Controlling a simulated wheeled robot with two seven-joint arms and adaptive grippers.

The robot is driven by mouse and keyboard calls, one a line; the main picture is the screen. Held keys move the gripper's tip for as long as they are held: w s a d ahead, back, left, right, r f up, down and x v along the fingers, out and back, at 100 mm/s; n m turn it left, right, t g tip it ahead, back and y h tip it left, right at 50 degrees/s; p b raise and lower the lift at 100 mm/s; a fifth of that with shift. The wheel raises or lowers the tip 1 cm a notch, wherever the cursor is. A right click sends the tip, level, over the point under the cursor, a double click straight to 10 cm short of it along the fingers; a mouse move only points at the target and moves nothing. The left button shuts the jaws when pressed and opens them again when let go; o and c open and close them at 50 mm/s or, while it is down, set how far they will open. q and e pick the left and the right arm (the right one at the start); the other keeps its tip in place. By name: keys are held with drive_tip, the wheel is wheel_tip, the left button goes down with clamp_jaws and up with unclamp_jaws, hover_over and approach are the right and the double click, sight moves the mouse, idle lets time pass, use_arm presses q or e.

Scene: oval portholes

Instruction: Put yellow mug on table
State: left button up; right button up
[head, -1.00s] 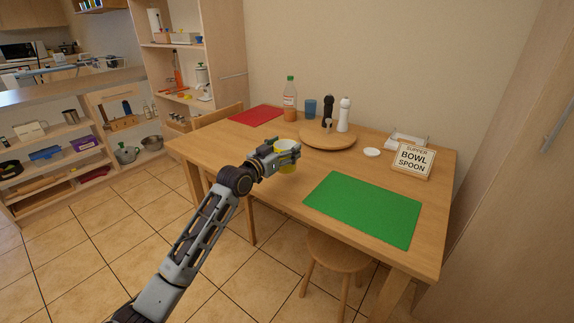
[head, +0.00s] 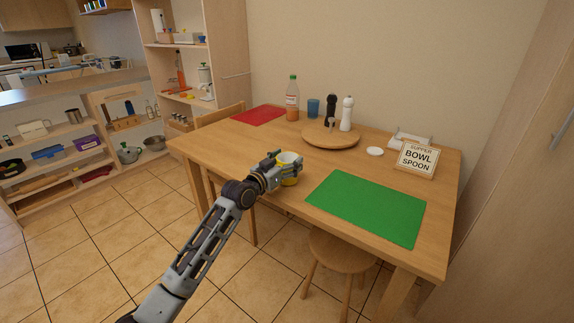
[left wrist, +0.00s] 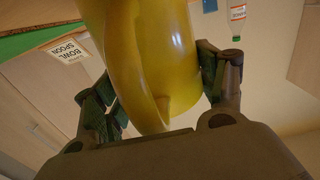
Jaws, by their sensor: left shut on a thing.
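The yellow mug (head: 289,174) is at my left gripper (head: 277,169) in the head view, over the near left part of the wooden table (head: 235,151). Its pale inside shows at the top and it looks upright. In the left wrist view the mug (left wrist: 165,55) fills the middle, with its handle toward the camera between the two fingers of my left gripper (left wrist: 160,95). The gripper is shut on it. Whether the mug's base touches the table cannot be told. My right gripper is in neither view.
A green mat (head: 368,206) lies right of the mug and a red mat (head: 258,115) at the far left. A round wooden board (head: 331,138) holds dark and white mills. A bottle (head: 292,100), a blue cup (head: 313,107) and a sign (head: 417,158) stand farther back. A stool (head: 338,252) is below.

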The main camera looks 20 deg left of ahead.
use_arm(q)
drive_tip(key=shift+f, duration=0.15)
idle(0.3)
drive_tip(key=o, duration=1.2)
